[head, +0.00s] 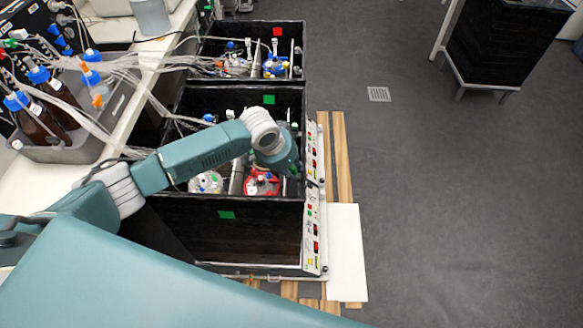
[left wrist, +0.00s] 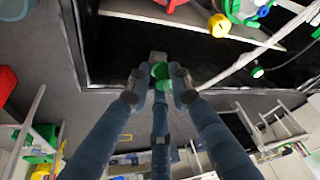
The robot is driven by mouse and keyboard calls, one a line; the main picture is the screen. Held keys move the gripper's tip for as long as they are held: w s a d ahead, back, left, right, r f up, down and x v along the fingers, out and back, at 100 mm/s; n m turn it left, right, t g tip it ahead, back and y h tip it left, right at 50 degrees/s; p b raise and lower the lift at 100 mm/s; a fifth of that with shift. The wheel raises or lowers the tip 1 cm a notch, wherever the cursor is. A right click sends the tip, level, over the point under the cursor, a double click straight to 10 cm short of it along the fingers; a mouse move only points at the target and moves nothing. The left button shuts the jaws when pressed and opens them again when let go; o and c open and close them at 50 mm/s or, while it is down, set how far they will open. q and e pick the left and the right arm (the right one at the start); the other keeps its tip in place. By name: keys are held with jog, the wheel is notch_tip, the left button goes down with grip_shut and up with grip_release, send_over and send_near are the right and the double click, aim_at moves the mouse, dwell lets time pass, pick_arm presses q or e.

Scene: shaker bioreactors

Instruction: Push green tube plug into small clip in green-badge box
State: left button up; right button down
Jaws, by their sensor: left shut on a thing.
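In the left wrist view my left gripper (left wrist: 160,84) is shut on the green tube plug (left wrist: 160,72), held at the fingertips. A small grey piece (left wrist: 157,57) shows just beyond the plug; I cannot tell whether it is the small clip or whether they touch. My right gripper is not in view.
Inside the box stand a white-capped vessel (head: 206,182) and a red-rimmed vessel (head: 262,184). A red-badge box (head: 292,38) stands behind. A control panel strip (head: 312,200) runs along the right side. Bottles and loose tubing crowd the left bench. The floor (head: 450,200) at right is clear.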

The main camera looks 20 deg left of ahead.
pick_arm(q)
jog(key=shift+s+a+f, duration=0.1)
jog(key=shift+s+f, duration=0.55)
jog(key=shift+f, duration=0.35)
dwell(0.8)
jog(key=shift+o, duration=0.2)
jog(key=o, duration=0.8)
jog(key=shift+o, duration=0.2)
jog(key=w+v, duration=0.1)
jog(key=v, duration=1.1)
jog(key=shift+r, duration=0.65)
